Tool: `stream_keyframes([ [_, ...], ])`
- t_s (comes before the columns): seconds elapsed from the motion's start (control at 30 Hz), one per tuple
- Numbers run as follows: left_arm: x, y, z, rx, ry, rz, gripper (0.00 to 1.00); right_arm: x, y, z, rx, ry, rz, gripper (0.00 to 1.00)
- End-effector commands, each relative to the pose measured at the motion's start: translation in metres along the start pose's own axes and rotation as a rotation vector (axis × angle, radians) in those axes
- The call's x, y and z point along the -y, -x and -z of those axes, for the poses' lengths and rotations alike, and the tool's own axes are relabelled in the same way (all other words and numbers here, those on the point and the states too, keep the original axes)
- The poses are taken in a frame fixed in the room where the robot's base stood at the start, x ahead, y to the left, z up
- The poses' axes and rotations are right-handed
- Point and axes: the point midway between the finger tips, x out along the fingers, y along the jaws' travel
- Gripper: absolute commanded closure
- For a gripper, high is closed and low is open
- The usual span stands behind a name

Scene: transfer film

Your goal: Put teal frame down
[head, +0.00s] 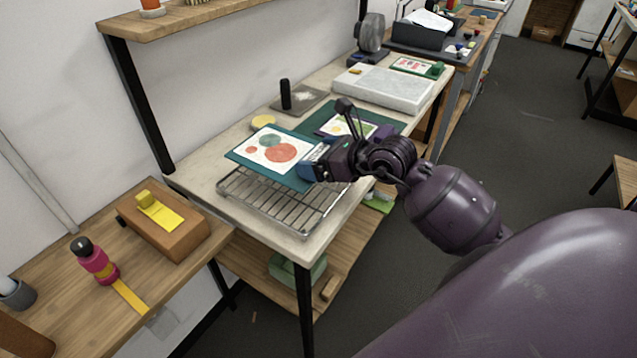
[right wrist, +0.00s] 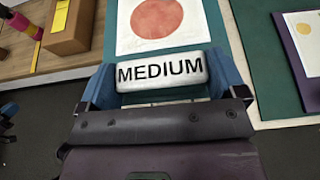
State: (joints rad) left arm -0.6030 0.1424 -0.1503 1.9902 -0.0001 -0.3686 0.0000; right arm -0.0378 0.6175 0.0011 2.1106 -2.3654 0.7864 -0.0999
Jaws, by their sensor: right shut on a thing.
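The teal frame (head: 296,181) carries a white print with red and green circles. In the right wrist view, my right gripper's blue fingers (right wrist: 163,82) are shut on the frame's white handle block (right wrist: 163,70) marked MEDIUM; the teal board (right wrist: 216,30) extends beyond.
A dark green mat (head: 311,119) with another print on it lies just behind the gripper. A grey-white slab (head: 385,88) and a black upright handle (head: 285,95) stand farther back. A lower wooden table at left holds a brown box (head: 170,240) and a pink bottle (head: 98,264).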

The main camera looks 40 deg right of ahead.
Motion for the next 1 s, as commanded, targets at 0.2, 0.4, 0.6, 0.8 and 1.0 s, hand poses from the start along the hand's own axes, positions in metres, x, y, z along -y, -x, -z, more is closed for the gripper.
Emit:
stream_keyframes([
  [0.2, 0.0, 0.0, -0.006, 0.008, 0.001, 0.001, 1.0, 0.0, -0.011, 0.026, 0.002, 0.001, 0.0, 0.4],
  [0.4, 0.0, -0.001, -0.007, 0.008, 0.001, 0.001, 1.0, 0.0, -0.017, 0.041, -0.001, -0.001, 0.0, 0.4],
  [0.6, -0.001, -0.004, -0.008, 0.006, 0.0, 0.0, 1.0, 0.0, -0.027, 0.065, 0.0, 0.0, 0.0, 0.4],
  [0.8, -0.001, -0.005, -0.005, 0.001, -0.001, -0.001, 1.0, 0.0, -0.029, 0.069, 0.002, 0.001, 0.001, 0.4],
  [1.0, -0.001, -0.006, -0.004, -0.003, -0.001, -0.001, 1.0, 0.0, -0.029, 0.07, 0.001, 0.001, 0.001, 0.4],
])
